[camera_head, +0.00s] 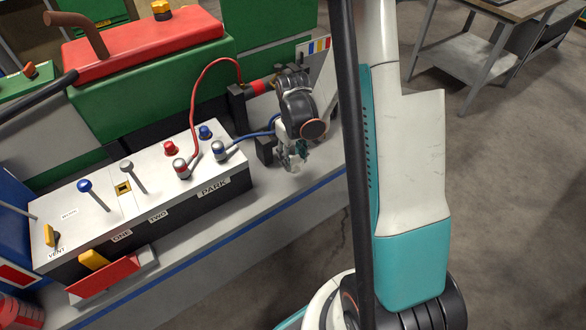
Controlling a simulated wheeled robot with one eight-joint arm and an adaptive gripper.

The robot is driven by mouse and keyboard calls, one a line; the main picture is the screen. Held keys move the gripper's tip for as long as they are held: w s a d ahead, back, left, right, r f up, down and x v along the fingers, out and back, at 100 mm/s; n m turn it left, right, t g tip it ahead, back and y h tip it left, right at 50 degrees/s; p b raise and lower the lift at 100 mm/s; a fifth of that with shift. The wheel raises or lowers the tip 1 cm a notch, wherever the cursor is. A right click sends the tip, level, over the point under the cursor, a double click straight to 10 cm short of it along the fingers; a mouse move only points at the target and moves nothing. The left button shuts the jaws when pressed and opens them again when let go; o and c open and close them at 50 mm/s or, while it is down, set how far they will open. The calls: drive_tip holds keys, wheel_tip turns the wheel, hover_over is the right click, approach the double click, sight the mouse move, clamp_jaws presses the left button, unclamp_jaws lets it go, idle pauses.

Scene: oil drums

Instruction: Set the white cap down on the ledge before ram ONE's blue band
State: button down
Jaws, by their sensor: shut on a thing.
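My gripper (291,160) reaches down over the grey ledge (277,187), to the right of the white control box. It is shut on a small pale thing at its fingertips, which looks like the white cap; it is too small and too much covered to make out clearly. I cannot tell whether it touches the ledge. A ram with a red band (257,88) and a red hose lies behind my gripper. A blue hose (258,133) runs from the box toward a dark block (264,150) beside my gripper. My wrist and arm hide the blue band, so I cannot point it out.
The control box (135,180) has levers, hose couplings and labels ONE, TWO and PARK. A green machine with a red tank (145,45) stands behind. A workbench (490,40) stands at the back right; the floor before it is clear.

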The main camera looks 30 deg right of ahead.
sight(293, 166)
drive_tip(key=shift+f+b, duration=0.8)
drive_tip(key=shift+f, duration=1.4)
drive_tip(key=shift+f, duration=0.15)
drive_tip(key=c, duration=0.9)
unclamp_jaws()
drive_tip(key=shift+c, duration=0.2)
wheel_tip(293, 166, up, 12)
drive_tip(key=p, duration=0.5)
drive_tip(key=shift+r, duration=0.2)
